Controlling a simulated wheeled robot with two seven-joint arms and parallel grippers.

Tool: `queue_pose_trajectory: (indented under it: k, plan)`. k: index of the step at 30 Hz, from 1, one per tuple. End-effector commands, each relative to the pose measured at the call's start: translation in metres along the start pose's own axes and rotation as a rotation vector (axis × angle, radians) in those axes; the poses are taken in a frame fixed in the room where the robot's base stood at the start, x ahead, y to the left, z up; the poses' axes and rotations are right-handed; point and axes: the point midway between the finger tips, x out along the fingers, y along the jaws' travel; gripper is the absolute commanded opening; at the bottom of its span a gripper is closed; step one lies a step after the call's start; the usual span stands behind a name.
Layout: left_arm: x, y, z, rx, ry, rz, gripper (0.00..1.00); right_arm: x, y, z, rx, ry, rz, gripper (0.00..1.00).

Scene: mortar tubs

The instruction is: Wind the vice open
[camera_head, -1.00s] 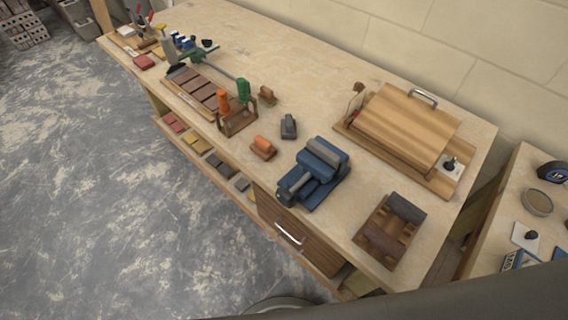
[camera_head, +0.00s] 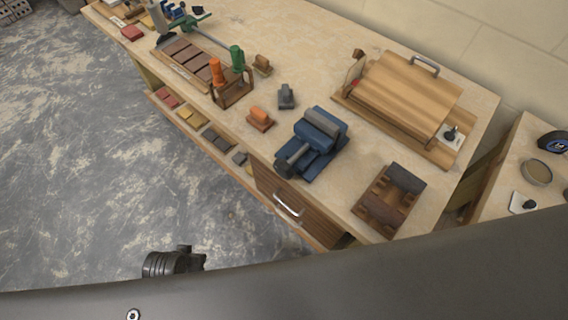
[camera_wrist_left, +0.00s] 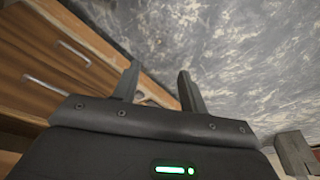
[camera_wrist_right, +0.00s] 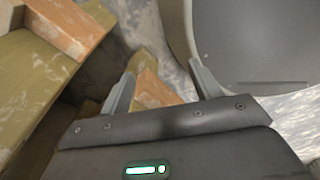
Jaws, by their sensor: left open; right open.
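The blue vice (camera_head: 322,132) sits on the workbench near its front edge, above the drawer. A grey cylinder lies along its top, and a grey screw with a dark end (camera_head: 284,168) points toward the front left. Its jaw gap is too small to make out. My left gripper (camera_wrist_left: 158,88) is open and empty in the left wrist view, with drawer fronts and floor beyond it. Neither gripper touches the vice, and the wrist views do not show the vice.
A wooden block holder (camera_head: 368,212) stands right of the vice, and a wooden box with a metal handle (camera_head: 408,92) behind it. Orange (camera_head: 260,116) and grey (camera_head: 286,98) blocks lie to its left. A drawer handle (camera_head: 287,207) projects below the bench front.

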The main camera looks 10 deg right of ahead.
Motion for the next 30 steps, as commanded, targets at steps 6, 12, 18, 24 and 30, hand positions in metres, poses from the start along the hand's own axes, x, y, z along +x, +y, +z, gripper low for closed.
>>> queue_pose_trajectory:
  k: [6,12,18,24,30]
  plan:
    - [-0.072,0.008,-0.046,0.033,0.111,0.011,0.43,0.001,-0.003,0.017,0.0,-0.024,-0.003,0.63]
    - [-0.124,0.049,-0.137,0.159,0.372,0.064,0.43,0.002,-0.004,0.023,0.0,-0.032,-0.004,0.63]
    - [-0.163,0.105,-0.223,0.327,0.644,0.144,0.43,0.002,-0.002,0.017,0.001,-0.025,-0.002,0.63]
    - [-0.225,0.196,-0.302,0.598,0.964,0.287,0.43,0.002,-0.003,0.014,0.001,-0.02,-0.003,0.63]
    - [-0.305,0.317,-0.324,1.104,1.244,0.538,0.43,0.002,-0.003,0.014,0.001,-0.02,-0.003,0.63]
